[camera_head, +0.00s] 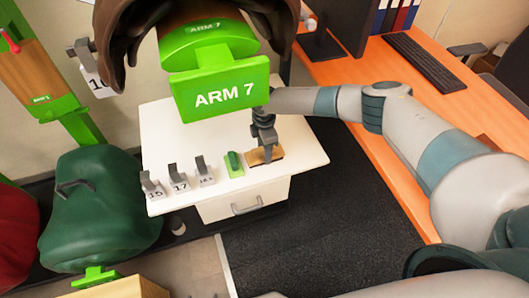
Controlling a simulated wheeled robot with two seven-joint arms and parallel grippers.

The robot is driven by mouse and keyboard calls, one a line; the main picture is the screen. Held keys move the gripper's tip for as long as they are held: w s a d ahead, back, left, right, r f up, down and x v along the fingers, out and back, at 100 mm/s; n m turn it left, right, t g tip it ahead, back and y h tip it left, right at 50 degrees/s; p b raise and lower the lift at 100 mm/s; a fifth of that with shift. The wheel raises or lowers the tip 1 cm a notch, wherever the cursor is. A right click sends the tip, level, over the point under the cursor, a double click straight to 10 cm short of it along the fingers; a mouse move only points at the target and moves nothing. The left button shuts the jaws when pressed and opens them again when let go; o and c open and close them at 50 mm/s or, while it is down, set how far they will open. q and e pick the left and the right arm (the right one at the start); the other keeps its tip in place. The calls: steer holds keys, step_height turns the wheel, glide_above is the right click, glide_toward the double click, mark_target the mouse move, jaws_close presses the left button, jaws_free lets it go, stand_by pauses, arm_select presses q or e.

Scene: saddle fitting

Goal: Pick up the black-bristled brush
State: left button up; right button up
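A wooden, tan-brown brush-like block (257,161) lies on the white cabinet top (190,132), near its front edge. My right gripper (265,150) points down directly over this block, at or very near its top. The gripper hides part of the block, and I cannot tell whether its fingers are around it. A dark strip shows along the block, but I cannot make out bristles clearly. A green item (235,164) lies just left of it, apart from my gripper. My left gripper is not in view.
Several numbered metal clips (180,178) stand left of the green item. A green ARM 7 sign (222,90) and a brown saddle (165,20) hang above the cabinet. A dark green saddle-like form (100,205) is at left. An orange desk (345,70) with a keyboard (422,62) is at right.

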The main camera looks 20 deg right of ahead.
steer(key=shift+r, duration=0.1)
steer(key=shift+r, duration=0.55)
steer(key=r, duration=0.3)
steer(key=shift+s+d+b, duration=0.2)
steer(key=shift+d+b, duration=0.1)
steer(key=shift+b, duration=0.05)
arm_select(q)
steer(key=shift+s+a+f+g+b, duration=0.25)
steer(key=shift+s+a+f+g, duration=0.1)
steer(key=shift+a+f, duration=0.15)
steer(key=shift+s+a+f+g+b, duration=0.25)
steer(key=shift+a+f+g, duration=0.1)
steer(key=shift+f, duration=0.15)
arm_select(e)
steer(key=s+d+r, duration=0.6)
steer(key=s+d, duration=0.1)
steer(key=d, duration=0.1)
steer(key=shift+s+r, duration=0.15)
steer(key=shift+r, duration=0.25)
steer(key=o, duration=0.7)
steer(key=c, duration=0.4)
